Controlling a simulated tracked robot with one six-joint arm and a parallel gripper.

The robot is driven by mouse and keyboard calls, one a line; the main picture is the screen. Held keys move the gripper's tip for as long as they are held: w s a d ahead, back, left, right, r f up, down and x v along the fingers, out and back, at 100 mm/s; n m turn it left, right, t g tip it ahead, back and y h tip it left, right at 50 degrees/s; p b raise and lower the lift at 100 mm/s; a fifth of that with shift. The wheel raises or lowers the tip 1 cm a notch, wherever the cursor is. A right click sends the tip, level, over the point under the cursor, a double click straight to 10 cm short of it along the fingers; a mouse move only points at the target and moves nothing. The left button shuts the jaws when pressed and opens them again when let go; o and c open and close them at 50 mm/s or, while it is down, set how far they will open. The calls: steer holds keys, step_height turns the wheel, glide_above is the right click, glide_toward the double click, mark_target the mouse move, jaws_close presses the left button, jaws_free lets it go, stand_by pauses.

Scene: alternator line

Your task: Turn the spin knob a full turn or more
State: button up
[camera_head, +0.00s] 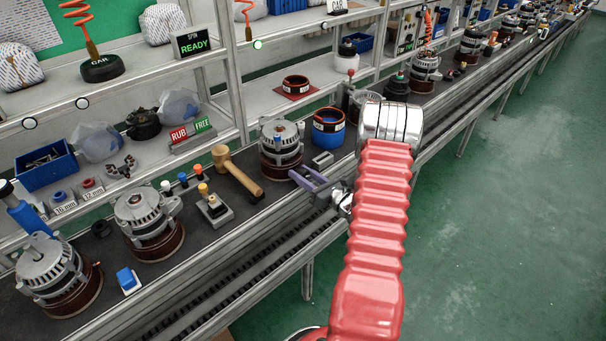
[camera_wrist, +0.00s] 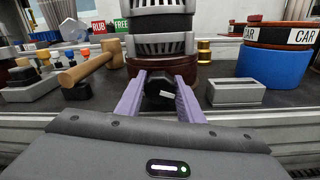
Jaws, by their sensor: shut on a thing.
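My gripper (camera_head: 297,175) reaches in from the right at the front of an alternator (camera_head: 283,141) on the dark bench. In the wrist view my gripper's (camera_wrist: 160,85) two purple fingers stand on either side of a black knob (camera_wrist: 159,93) with a pale mark on its face, and are shut on it. The knob sits at the front foot of the alternator (camera_wrist: 160,45), which stands upright on a brown round base (camera_wrist: 185,68). In the head view the knob is hidden by the fingers.
A wooden mallet (camera_head: 238,172) lies left of my gripper. A grey block (camera_head: 323,158) and a blue pot (camera_head: 328,130) stand close on the right. A RUB/FREE sign (camera_head: 191,133) stands behind. Other alternators (camera_head: 147,222) line the bench to the left.

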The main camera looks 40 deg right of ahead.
steer(key=shift+n, duration=0.4)
steer(key=shift+n, duration=2.6)
steer(key=o, duration=1)
steer(key=shift+o, duration=0.2)
steer(key=shift+s, duration=0.1)
steer(key=s, duration=1.3)
steer(key=shift+s+d, duration=0.3)
steer(key=shift+d, duration=0.05)
